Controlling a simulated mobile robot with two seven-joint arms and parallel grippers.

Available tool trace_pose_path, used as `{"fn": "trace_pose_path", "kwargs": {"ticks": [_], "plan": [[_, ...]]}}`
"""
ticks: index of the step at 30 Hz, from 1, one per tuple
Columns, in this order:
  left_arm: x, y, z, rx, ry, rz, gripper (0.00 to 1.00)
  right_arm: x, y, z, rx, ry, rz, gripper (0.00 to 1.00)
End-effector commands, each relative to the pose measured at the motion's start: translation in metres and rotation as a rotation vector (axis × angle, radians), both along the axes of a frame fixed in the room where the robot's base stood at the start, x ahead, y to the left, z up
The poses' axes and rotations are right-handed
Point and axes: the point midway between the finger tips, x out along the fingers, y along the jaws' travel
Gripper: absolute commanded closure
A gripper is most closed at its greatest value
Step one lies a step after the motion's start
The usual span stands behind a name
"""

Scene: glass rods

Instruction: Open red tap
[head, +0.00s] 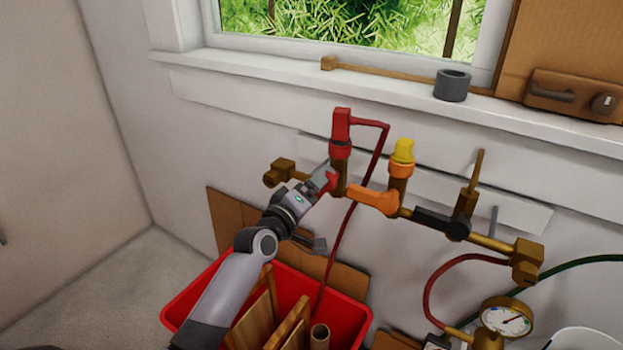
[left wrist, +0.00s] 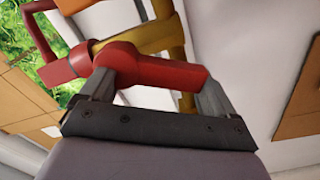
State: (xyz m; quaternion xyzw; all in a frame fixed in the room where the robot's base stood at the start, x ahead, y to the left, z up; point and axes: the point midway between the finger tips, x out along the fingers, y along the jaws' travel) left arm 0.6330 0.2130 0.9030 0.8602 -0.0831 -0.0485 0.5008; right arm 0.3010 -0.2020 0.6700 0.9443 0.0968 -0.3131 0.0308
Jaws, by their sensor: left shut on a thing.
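The red tap handle (left wrist: 150,68) lies between the two fingers of my left gripper (left wrist: 155,88) in the left wrist view. In the head view my left gripper (head: 322,180) reaches up from the lower left to the brass pipe, and only a little of the red tap (head: 332,181) shows past it. The gripper is shut on the handle. The red valve fitting (head: 341,130) stands upright above it on the pipe. My right gripper is not in view.
An orange tap handle (head: 372,200), a yellow-capped fitting (head: 402,152) and a black handle (head: 441,222) sit further right along the pipe. A red bin (head: 190,290) with wooden pieces stands below my arm. A pressure gauge (head: 507,318) is at lower right.

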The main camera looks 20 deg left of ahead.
Motion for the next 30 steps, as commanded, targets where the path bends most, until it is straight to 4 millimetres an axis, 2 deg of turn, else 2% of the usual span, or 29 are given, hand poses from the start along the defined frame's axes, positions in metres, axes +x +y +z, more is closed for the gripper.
{"fn": "trace_pose_path", "kwargs": {"ticks": [15,30], "plan": [[-0.003,-0.014,-0.009,-0.400,0.078,0.000,0.65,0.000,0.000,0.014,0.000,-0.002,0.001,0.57],[-0.004,-0.019,-0.011,-0.525,0.102,0.000,0.65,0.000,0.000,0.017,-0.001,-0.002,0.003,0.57]]}}
